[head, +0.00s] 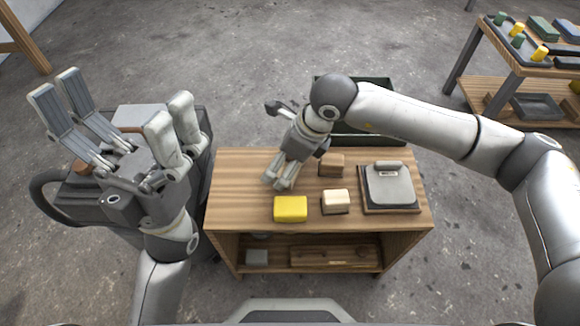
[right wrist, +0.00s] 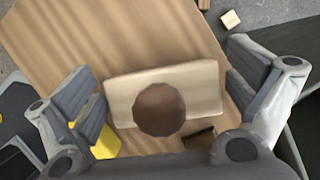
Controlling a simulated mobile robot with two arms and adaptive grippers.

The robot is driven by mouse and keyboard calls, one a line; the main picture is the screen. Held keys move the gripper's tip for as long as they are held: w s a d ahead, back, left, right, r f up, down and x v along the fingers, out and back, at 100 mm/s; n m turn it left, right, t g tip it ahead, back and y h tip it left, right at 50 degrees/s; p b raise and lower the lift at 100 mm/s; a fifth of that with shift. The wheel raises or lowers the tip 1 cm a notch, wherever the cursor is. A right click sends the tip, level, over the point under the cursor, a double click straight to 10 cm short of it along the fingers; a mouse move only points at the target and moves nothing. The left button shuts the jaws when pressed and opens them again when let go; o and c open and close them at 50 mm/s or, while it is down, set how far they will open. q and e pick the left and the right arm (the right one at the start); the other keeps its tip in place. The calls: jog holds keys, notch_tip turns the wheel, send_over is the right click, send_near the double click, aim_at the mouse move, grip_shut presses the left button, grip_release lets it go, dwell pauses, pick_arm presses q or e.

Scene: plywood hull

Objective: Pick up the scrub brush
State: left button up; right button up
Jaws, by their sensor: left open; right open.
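In the right wrist view, a pale wooden block with a round brown knob on top, which looks like the scrub brush (right wrist: 160,108), lies on the wooden tabletop. It sits between the spread fingers of my right gripper (right wrist: 165,92), with a gap on each side. In the head view my right gripper (head: 279,178) hangs over the left part of the bench, pointing down; I cannot make out the brush there, as the gripper covers that area. My left gripper (head: 120,115) is open and empty, raised at the left, away from the bench top.
On the wooden bench (head: 235,205) are a yellow block (head: 290,209), a cream block (head: 336,201), a brown block (head: 331,166) and a grey device on a board (head: 389,187). A dark green crate (head: 375,137) stands behind. A loaded side table (head: 490,85) is at the far right.

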jog(key=shift+a, duration=0.1)
jog(key=c, duration=0.9)
jog(key=shift+r, duration=0.1)
